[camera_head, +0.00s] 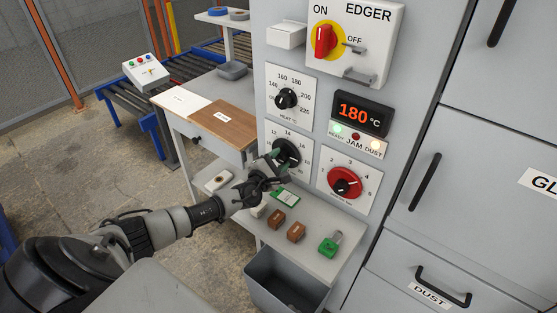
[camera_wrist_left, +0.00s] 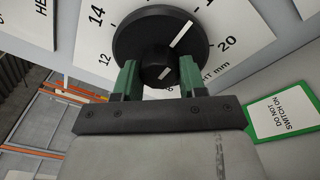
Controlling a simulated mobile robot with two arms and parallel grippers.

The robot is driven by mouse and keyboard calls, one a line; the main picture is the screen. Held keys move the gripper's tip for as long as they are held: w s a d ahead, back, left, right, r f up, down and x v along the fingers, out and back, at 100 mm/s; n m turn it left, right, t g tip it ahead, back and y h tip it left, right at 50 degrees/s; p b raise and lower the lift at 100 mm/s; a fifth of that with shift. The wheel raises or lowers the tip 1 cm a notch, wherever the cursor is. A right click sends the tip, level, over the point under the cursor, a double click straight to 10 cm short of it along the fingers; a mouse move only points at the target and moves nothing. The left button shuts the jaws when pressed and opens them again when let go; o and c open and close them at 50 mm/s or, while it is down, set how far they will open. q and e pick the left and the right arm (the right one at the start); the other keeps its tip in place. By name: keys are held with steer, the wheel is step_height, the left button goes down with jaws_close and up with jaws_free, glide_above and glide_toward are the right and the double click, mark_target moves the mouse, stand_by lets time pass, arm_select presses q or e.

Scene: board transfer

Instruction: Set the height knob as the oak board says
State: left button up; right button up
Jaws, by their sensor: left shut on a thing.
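The height knob (camera_head: 286,150) is a black dial on a white scale plate, low on the grey machine front. In the left wrist view the dial (camera_wrist_left: 135,38) has a white pointer mark slanting up and right, between the printed 14 and 20; numbers between are out of frame. My left gripper (camera_head: 272,168) is at this knob. Its green fingers (camera_wrist_left: 159,68) are shut on either side of the knob's small round hub. The oak board (camera_head: 228,130) lies flat on the side table, with a small white label too small to read. My right gripper is not in view.
Above is the heat knob (camera_head: 286,99); to the right is a red knob (camera_head: 344,183). A display (camera_head: 360,113) reads 180 °C. The shelf below holds a green tag (camera_head: 285,197), brown blocks (camera_head: 277,218) and a green padlock (camera_head: 328,245). A white board (camera_head: 183,101) lies beside the oak one.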

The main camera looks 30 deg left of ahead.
arm_select(q)
steer(key=shift+f+m, duration=0.1)
steer(key=shift+m, duration=0.2)
steer(key=o, duration=0.9)
steer(key=s, duration=1.1)
steer(key=shift+d, duration=0.1)
